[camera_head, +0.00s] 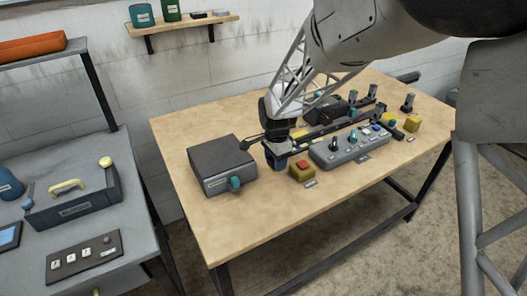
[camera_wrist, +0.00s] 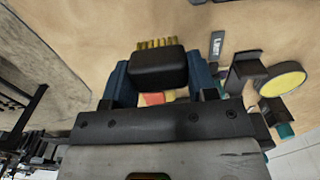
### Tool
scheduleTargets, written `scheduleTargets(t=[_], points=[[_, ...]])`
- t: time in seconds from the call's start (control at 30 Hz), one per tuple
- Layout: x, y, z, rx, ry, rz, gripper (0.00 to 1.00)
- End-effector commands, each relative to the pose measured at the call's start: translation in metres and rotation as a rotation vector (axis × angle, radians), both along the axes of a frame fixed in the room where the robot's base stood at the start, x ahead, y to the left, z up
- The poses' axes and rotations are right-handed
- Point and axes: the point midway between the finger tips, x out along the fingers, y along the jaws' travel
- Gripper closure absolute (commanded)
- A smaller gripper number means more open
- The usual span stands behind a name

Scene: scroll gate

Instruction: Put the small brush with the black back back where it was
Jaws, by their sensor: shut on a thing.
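The small brush (camera_wrist: 158,70) has a black back and short yellow bristles. In the wrist view it sits between the two blue fingertips of my gripper (camera_wrist: 160,84), which is shut on it. The bristles point to the top of that picture, over bare wood. In the head view my gripper (camera_head: 277,160) is low over the wooden table (camera_head: 210,230), between the dark grey box and the yellow box with the red button. The brush cannot be made out there. I cannot tell whether it touches the table.
The dark grey box (camera_head: 222,160) with a teal knob stands left of my gripper. The yellow box (camera_head: 302,171) and a grey control panel (camera_head: 350,148) stand right of it. Dark rails and posts lie behind. The table's front left is clear. A grey side table (camera_head: 135,240) stands left.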

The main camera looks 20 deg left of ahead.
Motion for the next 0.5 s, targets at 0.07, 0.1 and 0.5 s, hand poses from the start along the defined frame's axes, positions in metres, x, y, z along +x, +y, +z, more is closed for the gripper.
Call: scheduleTargets(t=[0.07, 0.1, 0.5], points=[[-0.0004, 0.0000, -0.0002, 0.000, 0.000, 0.000, 0.70], [-0.0004, 0.0000, -0.0003, 0.000, 0.000, 0.000, 0.70], [0.0069, 0.0037, -0.0015, -0.001, 0.001, 0.000, 0.70]])
